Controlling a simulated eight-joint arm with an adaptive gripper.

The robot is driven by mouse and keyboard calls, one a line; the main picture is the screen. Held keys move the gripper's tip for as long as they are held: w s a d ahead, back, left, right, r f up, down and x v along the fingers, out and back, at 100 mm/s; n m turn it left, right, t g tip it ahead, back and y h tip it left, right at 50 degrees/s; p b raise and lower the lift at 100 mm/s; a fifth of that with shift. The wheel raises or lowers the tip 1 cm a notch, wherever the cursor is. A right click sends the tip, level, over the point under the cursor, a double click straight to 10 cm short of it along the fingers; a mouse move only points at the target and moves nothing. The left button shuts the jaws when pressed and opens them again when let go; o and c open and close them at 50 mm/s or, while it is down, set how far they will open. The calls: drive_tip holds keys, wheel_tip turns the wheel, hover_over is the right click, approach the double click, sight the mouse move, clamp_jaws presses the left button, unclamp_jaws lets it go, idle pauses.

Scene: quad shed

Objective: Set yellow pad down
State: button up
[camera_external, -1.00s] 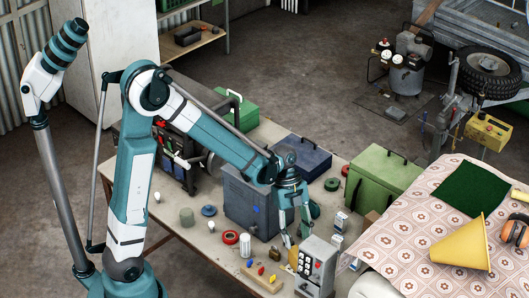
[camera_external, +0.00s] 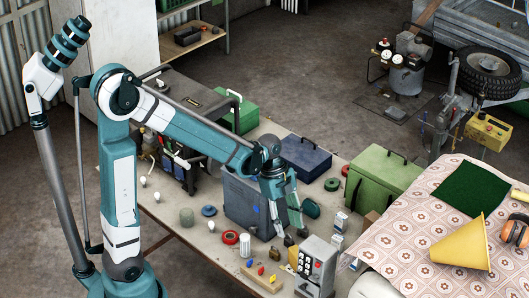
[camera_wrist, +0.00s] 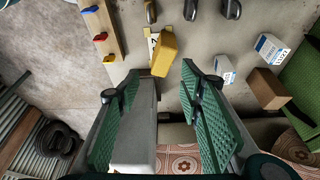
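The yellow pad (camera_wrist: 164,54) is a small yellow block lying on the workbench beside the grey switch box, over or against a yellow-and-white marking. It also shows in the external view (camera_external: 293,257), partly hidden by the switch box. My gripper (camera_wrist: 160,70) is open, its two teal ribbed fingers wide apart with nothing held. In the wrist view the pad is just beyond the fingertips, near the middle of the gap. In the external view my gripper (camera_external: 290,234) hangs above the bench, up from the pad and apart from it.
The grey switch box (camera_external: 315,268) stands close to the pad. Several dark small objects lie near it in the wrist view. A wooden strip (camera_external: 262,277) with coloured pegs, small cartons (camera_external: 339,221), a blue-grey box (camera_external: 246,205) and a green case (camera_external: 382,178) surround the spot.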

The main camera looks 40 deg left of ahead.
drive_tip(key=s+a+r+n+t+y, duration=0.2)
drive_tip(key=s+a+r+n+t, duration=0.1)
drive_tip(key=s+a+r+n, duration=0.4)
drive_tip(key=s+a+r+n+t+y, duration=0.1)
drive_tip(key=s+a+r+n+t, duration=0.3)
drive_tip(key=s+a+r+n, duration=0.3)
drive_tip(key=shift+a+n+t+y, duration=0.35)
drive_tip(key=shift+a+n, duration=2.15)
drive_tip(key=shift+a, duration=0.9)
